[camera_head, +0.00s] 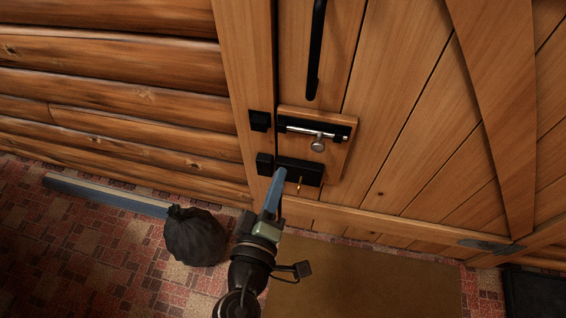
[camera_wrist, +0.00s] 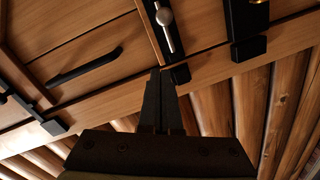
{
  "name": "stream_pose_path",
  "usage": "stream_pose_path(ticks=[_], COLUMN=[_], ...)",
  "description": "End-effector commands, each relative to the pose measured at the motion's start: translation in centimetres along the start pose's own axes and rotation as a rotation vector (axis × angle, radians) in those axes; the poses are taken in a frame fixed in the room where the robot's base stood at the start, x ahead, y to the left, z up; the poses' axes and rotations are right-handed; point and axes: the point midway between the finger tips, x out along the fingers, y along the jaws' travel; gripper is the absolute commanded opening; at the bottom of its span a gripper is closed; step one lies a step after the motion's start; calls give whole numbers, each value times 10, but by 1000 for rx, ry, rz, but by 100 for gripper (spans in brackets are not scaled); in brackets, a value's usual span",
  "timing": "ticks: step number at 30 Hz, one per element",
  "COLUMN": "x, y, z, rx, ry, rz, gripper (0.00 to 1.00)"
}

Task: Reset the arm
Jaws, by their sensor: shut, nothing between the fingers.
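My arm reaches up from the bottom of the head view. My gripper (camera_head: 279,178) has blue fingers that are shut and empty. In the head view its tips appear just below the black lock box (camera_head: 302,171) on the wooden door (camera_head: 390,130); I cannot tell whether they touch it. The wrist view shows the closed fingers (camera_wrist: 160,85) pointing toward the door, near the bolt's round knob (camera_wrist: 164,16). A small brass key or knob (camera_head: 299,184) hangs at the lock box.
A sliding bolt (camera_head: 317,130) sits above the lock box, and a black handle (camera_head: 316,50) above that. A black bag (camera_head: 194,237) stands on the patterned floor at left, beside a grey-blue strip (camera_head: 105,195). A brown mat (camera_head: 370,285) lies before the door. Log walls (camera_head: 120,100) rise at left.

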Motion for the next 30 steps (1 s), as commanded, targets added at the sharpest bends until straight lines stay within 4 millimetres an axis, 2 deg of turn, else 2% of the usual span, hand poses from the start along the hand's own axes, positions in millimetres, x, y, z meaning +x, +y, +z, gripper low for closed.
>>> stream_pose_path(ticks=[6,23,26,29,30], x=[-10,-9,0,17,24], y=[0,2,20,62,84], z=[0,-1,-14,-40,-55], rx=[1,6,73,224,303], ry=[0,1,13,48,73], rz=[0,3,25,68,88], gripper=[0,0,0,0,0])
